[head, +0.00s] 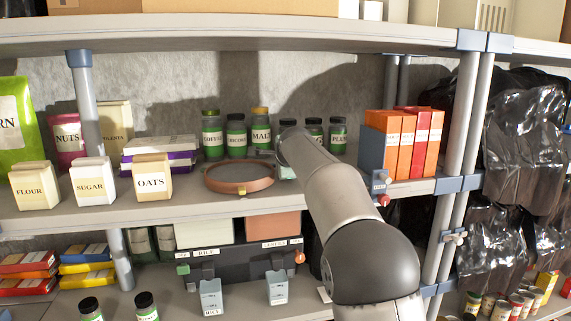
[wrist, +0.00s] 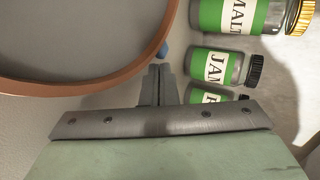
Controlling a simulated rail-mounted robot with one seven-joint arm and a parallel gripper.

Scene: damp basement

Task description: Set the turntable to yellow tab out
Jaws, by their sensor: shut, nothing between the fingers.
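The turntable (head: 212,184) is a round tray with a brown rim and a bare grey top, on the middle shelf. A yellow tab (head: 242,190) is on its rim at the front, facing out toward the shelf's front edge. In the wrist view the turntable's rim (wrist: 120,82) curves across the upper left. A blue tab (wrist: 162,50) shows at the rim's outer side there. My gripper (wrist: 158,68) is shut and empty, its tips just short of the blue tab; I cannot tell whether they touch. In the head view my arm mostly hides the gripper, right of the turntable.
Several green-labelled jars stand behind the turntable, including a MALT jar (head: 261,135) and a JAM jar (wrist: 222,68) close to my gripper. An OATS box (head: 152,177) stands left of it. Orange and red binders (head: 400,145) stand at right. The shelf's front edge lies close before the turntable.

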